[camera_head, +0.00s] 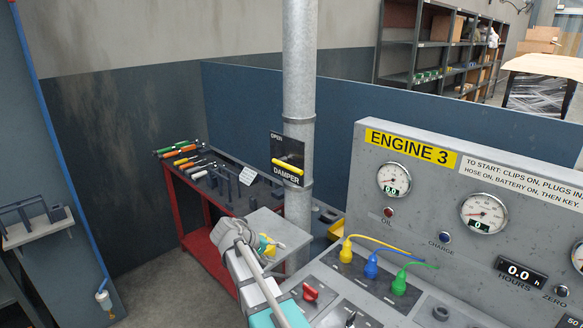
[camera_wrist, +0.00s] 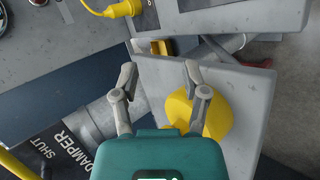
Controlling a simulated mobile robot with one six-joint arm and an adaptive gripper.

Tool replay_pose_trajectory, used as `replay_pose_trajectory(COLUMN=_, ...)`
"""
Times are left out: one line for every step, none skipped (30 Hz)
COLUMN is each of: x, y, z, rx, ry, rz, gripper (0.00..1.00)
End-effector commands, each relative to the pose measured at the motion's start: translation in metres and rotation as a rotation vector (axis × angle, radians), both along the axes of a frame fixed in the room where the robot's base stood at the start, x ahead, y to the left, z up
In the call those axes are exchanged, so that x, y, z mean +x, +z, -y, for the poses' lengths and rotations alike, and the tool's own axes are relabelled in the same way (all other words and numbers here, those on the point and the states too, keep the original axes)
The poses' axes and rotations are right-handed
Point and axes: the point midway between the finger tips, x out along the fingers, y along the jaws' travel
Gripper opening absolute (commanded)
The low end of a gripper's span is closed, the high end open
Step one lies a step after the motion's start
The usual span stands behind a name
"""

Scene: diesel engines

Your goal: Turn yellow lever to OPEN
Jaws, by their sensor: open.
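The yellow lever (camera_head: 288,166) is a bar on a black plate (camera_head: 287,149) fixed to the upright grey pipe (camera_head: 298,90). In the head view it lies near level, dipping slightly to the right, with OPEN above left and DAMPER below. The wrist view shows part of the lever (camera_wrist: 16,166) at the lower left edge, beside the words SHUT and DAMPER. My gripper (camera_wrist: 160,74) is open and empty, its two grey fingers apart. It is well to the right of the lever in that view and not touching it.
A grey panel marked ENGINE 3 (camera_head: 413,147) with gauges stands at the right. Yellow, blue and green plugs (camera_head: 371,266) sit on the console before it. A grey shelf (camera_wrist: 248,105) with a yellow object lies beneath my gripper.

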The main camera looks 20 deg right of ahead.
Motion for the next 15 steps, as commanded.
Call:
replay_pose_trajectory(x=0.018, y=0.013, z=0.003, rx=-0.064, ry=0.000, rz=0.002, gripper=0.58)
replay_pose_trajectory(x=0.024, y=0.021, z=0.005, rx=-0.105, ry=-0.001, rz=0.003, gripper=0.58)
replay_pose_trajectory(x=0.033, y=0.031, z=0.008, rx=-0.159, ry=-0.003, rz=0.005, gripper=0.58)
replay_pose_trajectory(x=0.040, y=0.039, z=0.009, rx=-0.200, ry=-0.005, rz=0.007, gripper=0.58)
replay_pose_trajectory(x=0.046, y=0.047, z=0.010, rx=-0.241, ry=-0.006, rz=0.009, gripper=0.58)
replay_pose_trajectory(x=0.055, y=0.058, z=0.011, rx=-0.297, ry=-0.007, rz=0.012, gripper=0.58)
replay_pose_trajectory(x=0.062, y=0.066, z=0.011, rx=-0.337, ry=-0.009, rz=0.015, gripper=0.58)
replay_pose_trajectory(x=0.068, y=0.074, z=0.011, rx=-0.378, ry=-0.010, rz=0.019, gripper=0.58)
replay_pose_trajectory(x=0.077, y=0.085, z=0.011, rx=-0.432, ry=-0.011, rz=0.024, gripper=0.58)
replay_pose_trajectory(x=0.083, y=0.094, z=0.010, rx=-0.473, ry=-0.013, rz=0.027, gripper=0.58)
replay_pose_trajectory(x=0.090, y=0.102, z=0.010, rx=-0.513, ry=-0.015, rz=0.030, gripper=0.58)
replay_pose_trajectory(x=0.097, y=0.113, z=0.008, rx=-0.564, ry=-0.018, rz=0.036, gripper=0.58)
replay_pose_trajectory(x=0.103, y=0.121, z=0.006, rx=-0.601, ry=-0.020, rz=0.039, gripper=0.58)
replay_pose_trajectory(x=0.108, y=0.128, z=0.005, rx=-0.636, ry=-0.021, rz=0.044, gripper=0.58)
replay_pose_trajectory(x=0.114, y=0.137, z=0.002, rx=-0.680, ry=-0.023, rz=0.049, gripper=0.58)
